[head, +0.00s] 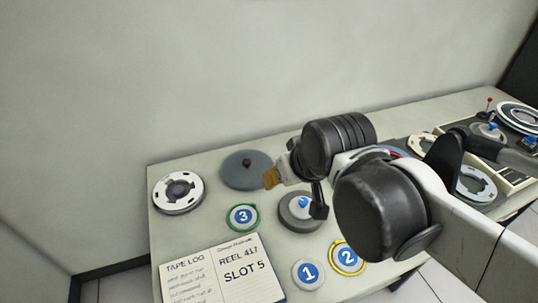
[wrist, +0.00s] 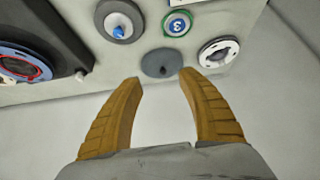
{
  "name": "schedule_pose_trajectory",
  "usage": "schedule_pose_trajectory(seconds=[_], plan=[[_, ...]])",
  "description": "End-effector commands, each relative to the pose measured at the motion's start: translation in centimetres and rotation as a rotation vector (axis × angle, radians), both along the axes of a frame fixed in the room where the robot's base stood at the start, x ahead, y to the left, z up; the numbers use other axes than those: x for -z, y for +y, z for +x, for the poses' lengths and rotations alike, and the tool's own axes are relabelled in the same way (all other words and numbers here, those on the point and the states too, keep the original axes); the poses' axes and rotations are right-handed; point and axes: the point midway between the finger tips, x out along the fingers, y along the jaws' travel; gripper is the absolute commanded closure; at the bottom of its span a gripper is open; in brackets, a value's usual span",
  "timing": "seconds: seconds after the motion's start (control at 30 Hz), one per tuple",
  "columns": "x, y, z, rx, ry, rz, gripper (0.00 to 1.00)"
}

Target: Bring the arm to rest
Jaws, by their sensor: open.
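My gripper (head: 270,178) is at the end of my arm, above the table, near the grey round lid in the head view. In the wrist view its two tan fingers (wrist: 161,76) stand apart with nothing between them. I cannot tell the exact height of the fingers above the table. My arm reaches in from the right of the head view and hides part of the table.
A white reel (head: 178,192) lies at the table's left end. A grey hub with a blue knob (head: 293,216), numbered discs (head: 242,217) and an open log book (head: 222,272) lie in front. A dark machine (wrist: 35,40) stands to one side. A wall (head: 120,90) rises behind.

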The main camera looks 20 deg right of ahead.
Motion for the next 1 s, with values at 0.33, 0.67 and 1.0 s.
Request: schedule_pose_trajectory(seconds=[0.33, 0.67, 1.0], plan=[[1.0, -0.1, -2.9, 0.035, -0.028, 0.010, 0.53], [1.5, -0.1, -2.9, 0.033, -0.028, 0.010, 0.53], [1.5, -0.1, -2.9, 0.033, -0.028, 0.010, 0.53]])
